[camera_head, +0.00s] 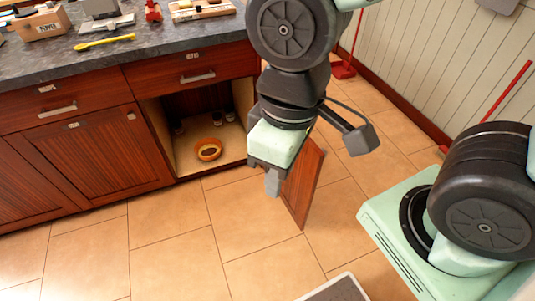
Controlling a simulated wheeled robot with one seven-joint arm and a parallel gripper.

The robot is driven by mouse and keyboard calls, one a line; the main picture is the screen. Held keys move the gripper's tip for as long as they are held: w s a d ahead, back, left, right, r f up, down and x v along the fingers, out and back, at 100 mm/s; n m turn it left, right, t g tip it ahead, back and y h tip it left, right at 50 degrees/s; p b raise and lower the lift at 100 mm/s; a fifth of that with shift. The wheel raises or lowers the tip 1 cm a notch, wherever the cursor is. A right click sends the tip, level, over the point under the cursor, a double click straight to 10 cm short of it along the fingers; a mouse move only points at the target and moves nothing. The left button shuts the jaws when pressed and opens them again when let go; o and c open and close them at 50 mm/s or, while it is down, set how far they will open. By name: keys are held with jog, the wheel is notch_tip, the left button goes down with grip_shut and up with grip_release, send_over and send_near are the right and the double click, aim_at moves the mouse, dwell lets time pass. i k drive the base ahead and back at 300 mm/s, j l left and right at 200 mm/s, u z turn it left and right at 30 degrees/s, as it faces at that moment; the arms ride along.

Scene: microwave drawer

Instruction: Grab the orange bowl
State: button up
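The orange bowl (208,149) sits on the floor of an open lower cabinet (185,158), near its front edge. It looks upright, with a dark inside. My gripper (272,184) points down in front of the cabinet, to the right of the bowl and apart from it. The fingers look like one grey block from this angle, so I cannot see whether there is a gap between them. Nothing shows in the gripper.
The open cabinet door (303,182) stands out just right of my gripper, partly hidden by my arm. Small cups (217,118) stand behind the bowl. The counter (110,65) overhangs above. The tiled floor (170,250) in front is clear.

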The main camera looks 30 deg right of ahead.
aim_at(208, 149)
jog(key=i+l+u, duration=0.1)
jog(key=l+u, duration=0.2)
jog(key=u, duration=0.15)
jog(key=l+u, duration=0.65)
jog(key=l, duration=0.95)
jog(key=l+u, duration=0.25)
jog(key=l, duration=1)
jog(key=k+l, duration=0.2)
jog(key=k, duration=0.15)
jog(key=k+l, duration=0.25)
jog(key=i+j+u, duration=0.2)
jog(key=j+u, duration=0.2)
jog(key=i+j+u, duration=0.3)
jog(key=j+u, duration=0.15)
jog(key=i+j+u, duration=0.4)
jog(key=i+j, duration=0.1)
jog(key=i, duration=0.3)
jog(key=i+j, duration=0.1)
jog(key=i, duration=0.35)
jog(key=i+z, duration=0.2)
jog(key=z, duration=0.2)
jog(key=i+z, duration=0.35)
jog(key=i+j+z, duration=0.1)
jog(key=z, duration=0.3)
